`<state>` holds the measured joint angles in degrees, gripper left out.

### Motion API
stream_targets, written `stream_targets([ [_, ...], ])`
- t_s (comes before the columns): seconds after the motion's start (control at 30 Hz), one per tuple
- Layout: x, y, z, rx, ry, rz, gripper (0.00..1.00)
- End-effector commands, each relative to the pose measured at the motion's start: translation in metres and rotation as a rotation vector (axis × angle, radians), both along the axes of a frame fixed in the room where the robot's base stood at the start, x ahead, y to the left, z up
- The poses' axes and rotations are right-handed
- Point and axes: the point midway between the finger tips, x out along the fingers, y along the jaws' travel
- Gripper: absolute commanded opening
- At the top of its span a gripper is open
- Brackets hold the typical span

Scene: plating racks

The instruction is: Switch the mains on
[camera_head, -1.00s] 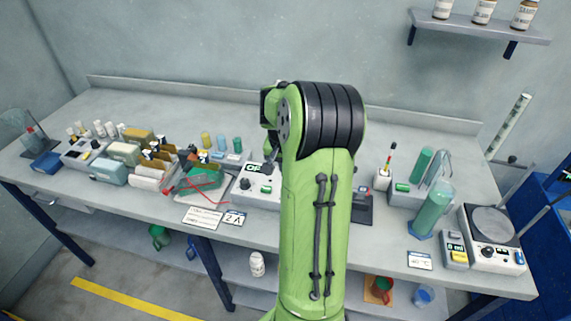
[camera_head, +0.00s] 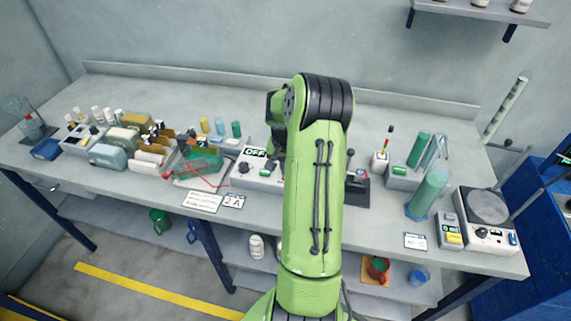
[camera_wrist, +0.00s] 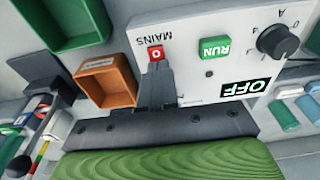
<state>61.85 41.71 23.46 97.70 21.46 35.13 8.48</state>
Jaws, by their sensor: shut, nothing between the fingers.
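The power supply box shows in the wrist view (camera_wrist: 205,30) upside down, with a red MAINS rocker (camera_wrist: 155,53) marked O, a green RUN button (camera_wrist: 215,48), a black knob (camera_wrist: 278,41) and a display (camera_wrist: 253,87) reading OFF. My gripper (camera_wrist: 157,72) is shut and empty, its fingertips right at the lower edge of the red rocker; I cannot tell whether they touch it. In the head view the box (camera_head: 243,179) stands mid-bench, partly behind my arm, which hides the gripper and the rocker.
An orange open box (camera_wrist: 104,82) stands close beside the fingers in the wrist view. In the head view, a green tray with red wires (camera_head: 200,163) sits left of the supply. Green cylinders (camera_head: 428,192) and a stirrer plate (camera_head: 487,206) stand right. The rear bench is clear.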

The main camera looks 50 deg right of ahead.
Motion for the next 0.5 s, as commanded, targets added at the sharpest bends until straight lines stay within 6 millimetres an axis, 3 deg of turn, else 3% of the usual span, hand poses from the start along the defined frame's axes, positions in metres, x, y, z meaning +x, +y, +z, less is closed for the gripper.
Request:
stream_targets([
  [0.23, -0.001, -0.002, -0.003, 0.194, 0.091, 0.001, 0.0],
  [0.5, -0.001, -0.003, -0.01, 0.219, 0.103, 0.003, 0.0],
])
